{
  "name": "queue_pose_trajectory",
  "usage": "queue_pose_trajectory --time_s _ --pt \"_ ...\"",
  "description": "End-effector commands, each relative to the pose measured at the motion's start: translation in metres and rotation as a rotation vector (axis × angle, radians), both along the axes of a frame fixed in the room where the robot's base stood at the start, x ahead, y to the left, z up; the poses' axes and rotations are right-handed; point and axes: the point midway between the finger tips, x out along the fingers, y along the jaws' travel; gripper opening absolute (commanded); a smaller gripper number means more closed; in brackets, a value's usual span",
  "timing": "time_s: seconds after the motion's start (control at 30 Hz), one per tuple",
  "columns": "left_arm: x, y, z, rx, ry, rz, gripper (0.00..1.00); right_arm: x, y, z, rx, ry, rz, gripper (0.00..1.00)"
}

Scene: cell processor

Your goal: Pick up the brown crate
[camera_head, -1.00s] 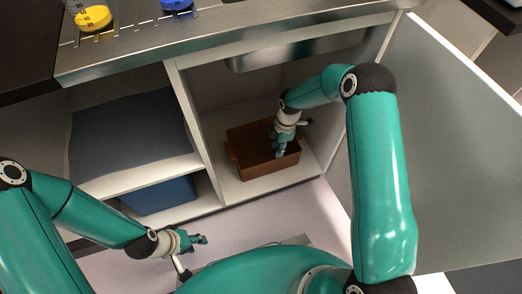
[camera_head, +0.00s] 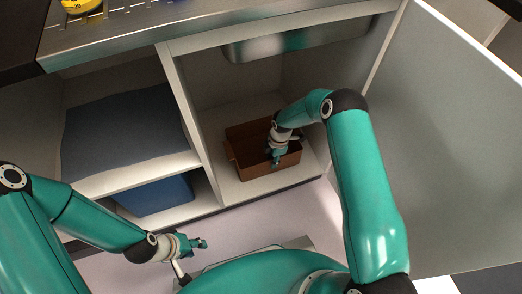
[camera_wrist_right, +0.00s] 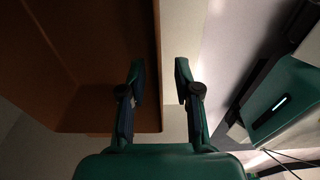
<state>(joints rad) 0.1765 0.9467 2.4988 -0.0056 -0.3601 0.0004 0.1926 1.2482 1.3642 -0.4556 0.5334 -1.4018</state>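The brown crate (camera_head: 256,171) is an open-topped box on the cabinet floor, in the right compartment under the sink. My right gripper (camera_head: 277,158) is at the crate's front wall, covering part of it. In the right wrist view, the right gripper (camera_wrist_right: 159,82) is open. The crate (camera_wrist_right: 70,50) fills the left of that view, and its wall edge lies between the two fingers. I cannot tell whether either finger touches the wall. My left gripper (camera_head: 200,244) is low in front of the cabinet, away from the crate; its opening is too small to read.
A panel (camera_head: 205,130) divides the compartments. A blue-grey item (camera_head: 125,135) lies on the left shelf, with a blue box (camera_head: 157,195) below. The sink basin (camera_head: 290,40) hangs above the crate. The open cabinet door (camera_head: 450,140) is at right, beside my right arm.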

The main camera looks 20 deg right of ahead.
Motion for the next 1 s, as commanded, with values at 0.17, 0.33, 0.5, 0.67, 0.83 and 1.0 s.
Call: queue_pose_trajectory --time_s 0.17,0.33,0.5,0.67,0.83,1.0 --pt "0.0 0.0 -0.016 0.0 0.0 0.0 0.4 0.0 0.001 -0.03 0.0 0.002 0.0 0.32" --pt "0.0 0.0 -0.02 0.0 0.0 0.0 0.4 0.0 0.003 -0.045 0.0 0.002 0.002 0.32" --pt "0.0 0.0 -0.019 0.0 0.0 0.0 0.4 0.0 0.003 -0.045 0.0 0.001 0.001 0.32" --pt "0.0 0.0 -0.019 0.0 0.0 0.0 0.4 0.0 0.004 -0.045 0.0 0.001 0.001 0.16" --pt "0.0 0.0 -0.019 0.0 0.0 0.0 0.4 0.0 0.004 -0.045 0.0 0.001 0.001 0.0" --pt "0.0 0.0 -0.019 0.0 0.0 0.0 0.4 0.0 0.004 -0.045 0.0 0.001 0.001 0.0"
